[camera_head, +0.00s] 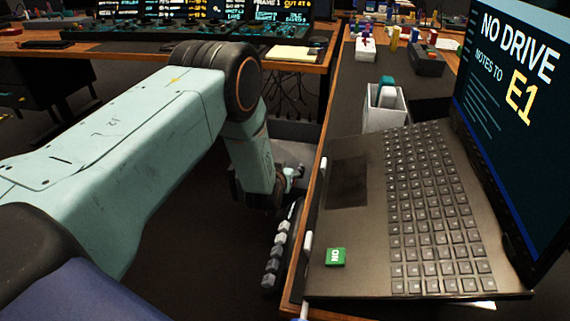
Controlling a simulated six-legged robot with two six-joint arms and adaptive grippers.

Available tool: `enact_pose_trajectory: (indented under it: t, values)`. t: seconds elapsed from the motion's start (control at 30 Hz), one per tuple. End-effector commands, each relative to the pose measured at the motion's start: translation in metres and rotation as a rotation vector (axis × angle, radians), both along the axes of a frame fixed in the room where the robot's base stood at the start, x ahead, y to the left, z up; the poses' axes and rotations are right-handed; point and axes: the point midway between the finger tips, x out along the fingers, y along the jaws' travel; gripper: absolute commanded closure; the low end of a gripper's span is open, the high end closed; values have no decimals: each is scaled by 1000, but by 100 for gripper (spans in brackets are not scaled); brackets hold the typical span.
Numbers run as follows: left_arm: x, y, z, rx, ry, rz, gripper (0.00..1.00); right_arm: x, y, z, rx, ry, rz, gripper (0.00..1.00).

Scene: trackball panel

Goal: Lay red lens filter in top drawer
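My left arm comes in from the left and bends down beside the desk edge. My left gripper (292,178) is at its end, low beside the desk, partly hidden by my own arm link. I cannot tell whether it is open or shut, or whether it holds anything. A grey drawer-like shape (296,130) shows below the desk edge, just beyond the gripper. It seems pulled out, with a pale inside. I cannot make out the red lens filter for sure. My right gripper is not in view.
An open laptop (415,205) fills the right desk, with a green tag (335,257) at its front corner. A grey container (385,108) stands behind it. A dark strip with grey blocks (275,250) lies below the desk edge. Another desk (300,70) stands at the back.

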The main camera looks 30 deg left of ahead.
Motion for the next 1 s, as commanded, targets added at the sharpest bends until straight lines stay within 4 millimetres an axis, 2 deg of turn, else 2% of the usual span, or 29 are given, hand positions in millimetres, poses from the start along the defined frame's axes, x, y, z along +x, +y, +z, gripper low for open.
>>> enact_pose_trajectory:
  t: [0.1,0.43,0.6,1.0]
  values:
    - [0,0,0,0,-3,0,14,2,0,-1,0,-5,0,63]
    - [2,1,6,1,-14,2,14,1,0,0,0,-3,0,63]
    - [4,1,21,2,-19,1,14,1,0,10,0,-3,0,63]
    - [-68,-18,48,1,-9,-1,14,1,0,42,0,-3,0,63]
